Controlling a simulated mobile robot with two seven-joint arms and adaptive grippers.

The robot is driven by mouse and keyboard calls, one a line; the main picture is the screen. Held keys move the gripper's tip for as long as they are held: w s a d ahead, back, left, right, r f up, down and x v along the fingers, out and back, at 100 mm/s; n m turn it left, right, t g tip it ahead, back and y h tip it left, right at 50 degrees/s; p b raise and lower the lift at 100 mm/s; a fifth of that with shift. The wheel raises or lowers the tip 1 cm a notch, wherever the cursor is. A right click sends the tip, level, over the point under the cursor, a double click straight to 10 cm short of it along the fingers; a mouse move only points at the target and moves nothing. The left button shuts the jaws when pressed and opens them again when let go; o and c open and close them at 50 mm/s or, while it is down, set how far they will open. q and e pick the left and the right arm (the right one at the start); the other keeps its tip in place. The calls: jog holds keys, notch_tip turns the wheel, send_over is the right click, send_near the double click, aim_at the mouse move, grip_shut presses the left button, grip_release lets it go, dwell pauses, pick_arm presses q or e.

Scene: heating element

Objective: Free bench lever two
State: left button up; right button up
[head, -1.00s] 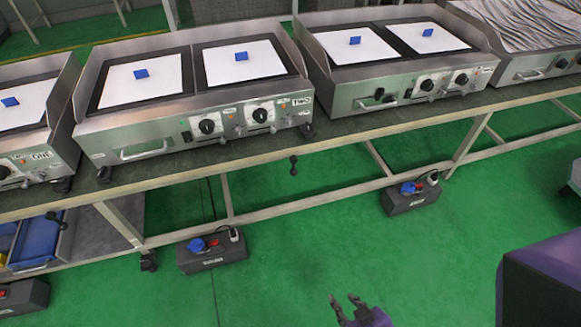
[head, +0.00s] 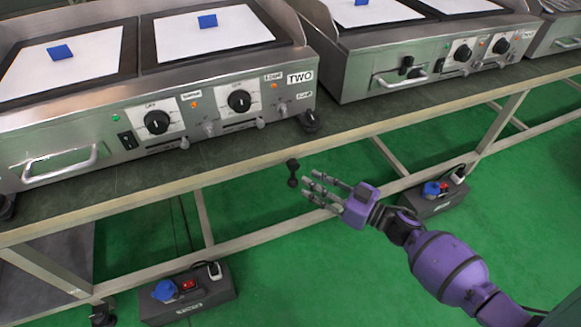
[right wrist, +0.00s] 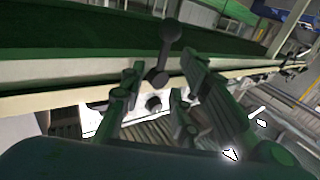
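The bench lever (head: 292,173) is a small black rod with ball-shaped ends at the front edge of the bench, below the heating unit labelled TWO (head: 240,100). In the right wrist view the lever (right wrist: 165,50) stands ahead of the fingers, its ball end up in the picture. My right gripper (head: 311,186) is just right of the lever in the head view, fingers spread and pointing at it. My left gripper is not in view.
The bench front edge (head: 225,175) runs close by the right gripper. Another heating unit (head: 430,50) stands to the right. Black socket boxes (head: 205,305) (head: 425,205) with blue plugs lie below the bench.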

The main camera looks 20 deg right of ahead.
aim_at(292, 179)
jog(key=b+x, duration=0.1)
jog(key=x, duration=0.6)
jog(key=shift+a, duration=0.3)
